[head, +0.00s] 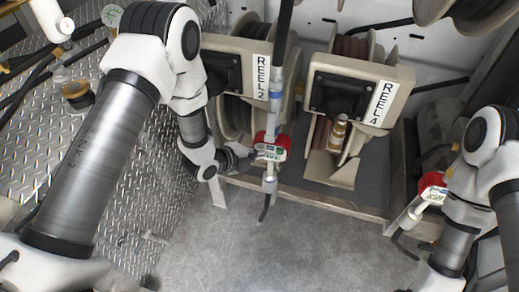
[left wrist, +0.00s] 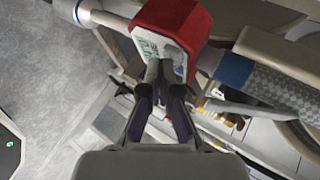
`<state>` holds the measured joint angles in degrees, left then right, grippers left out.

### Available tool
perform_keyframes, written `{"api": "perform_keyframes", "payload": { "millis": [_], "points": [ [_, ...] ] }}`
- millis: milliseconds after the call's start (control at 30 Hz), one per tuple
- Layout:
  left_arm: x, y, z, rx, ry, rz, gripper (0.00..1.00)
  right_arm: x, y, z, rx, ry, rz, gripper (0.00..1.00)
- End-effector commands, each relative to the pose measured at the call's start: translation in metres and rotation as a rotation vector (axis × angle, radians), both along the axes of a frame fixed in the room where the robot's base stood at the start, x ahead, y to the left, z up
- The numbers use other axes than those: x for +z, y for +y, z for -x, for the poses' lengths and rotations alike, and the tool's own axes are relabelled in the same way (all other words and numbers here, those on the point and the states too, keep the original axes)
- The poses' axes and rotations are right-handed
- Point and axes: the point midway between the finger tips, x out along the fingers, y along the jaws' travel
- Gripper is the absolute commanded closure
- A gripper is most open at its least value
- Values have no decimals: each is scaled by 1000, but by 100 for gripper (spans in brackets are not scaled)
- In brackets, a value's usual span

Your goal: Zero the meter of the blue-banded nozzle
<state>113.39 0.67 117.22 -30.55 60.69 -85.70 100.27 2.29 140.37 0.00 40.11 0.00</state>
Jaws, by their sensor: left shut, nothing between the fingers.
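The blue-banded nozzle hangs upright in the head view, with its blue band (head: 275,95) above a red meter (head: 272,146). In the left wrist view the red meter (left wrist: 178,18) is close, with its pale display face (left wrist: 160,50) towards my fingers and the blue band (left wrist: 233,69) to its right. My left gripper (head: 246,155) is just left of the meter, shut and empty. In the left wrist view its fingertips (left wrist: 160,76) overlap the lower part of the display face; I cannot tell whether they touch it. They hide part of the face. My right gripper is not in view.
Reel 2 (head: 262,76) stands behind the nozzle and Reel 4 (head: 382,103) to its right. Another nozzle with a red meter (head: 431,187) is at the right beside my right arm. The grey floor (head: 290,245) in front is clear.

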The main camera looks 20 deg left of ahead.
Motion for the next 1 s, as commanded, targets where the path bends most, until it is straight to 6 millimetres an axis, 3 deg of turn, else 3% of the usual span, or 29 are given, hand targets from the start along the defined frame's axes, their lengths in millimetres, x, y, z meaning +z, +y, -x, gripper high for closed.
{"api": "perform_keyframes", "payload": {
  "millis": [767, 1000],
  "points": [
    [0, 0, -3, 0, 0, 0, 100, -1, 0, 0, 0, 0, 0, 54],
    [0, -1, 6, 0, 1, 1, 100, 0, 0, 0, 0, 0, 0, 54]
  ]
}}
